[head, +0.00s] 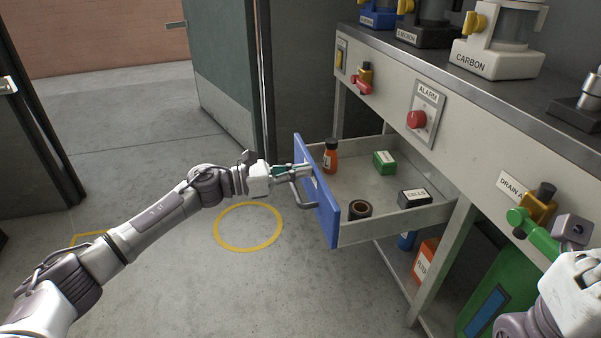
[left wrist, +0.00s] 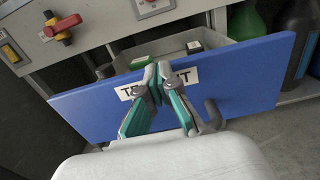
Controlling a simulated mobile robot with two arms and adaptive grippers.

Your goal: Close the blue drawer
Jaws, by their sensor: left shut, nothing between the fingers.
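The blue drawer (head: 318,205) stands pulled out of the bench, its blue front facing left in the head view. The front also fills the middle of the left wrist view (left wrist: 245,85), with a white label partly hidden by my fingers. A grey bar handle (head: 296,195) sticks out from the front. My left gripper (head: 306,168) is shut and empty, its fingertips at the label, above the handle; they seem to touch the front. The fingers also show in the left wrist view (left wrist: 157,80). My right gripper (head: 575,275) is partly in view at the lower right, its fingers unclear.
The drawer holds an orange bottle (head: 330,155), a green box (head: 384,161), a black box (head: 414,198) and a tape roll (head: 360,209). A green-handled valve (head: 530,232) is near my right arm. A red alarm button (head: 416,119) is above the drawer. Floor left is clear.

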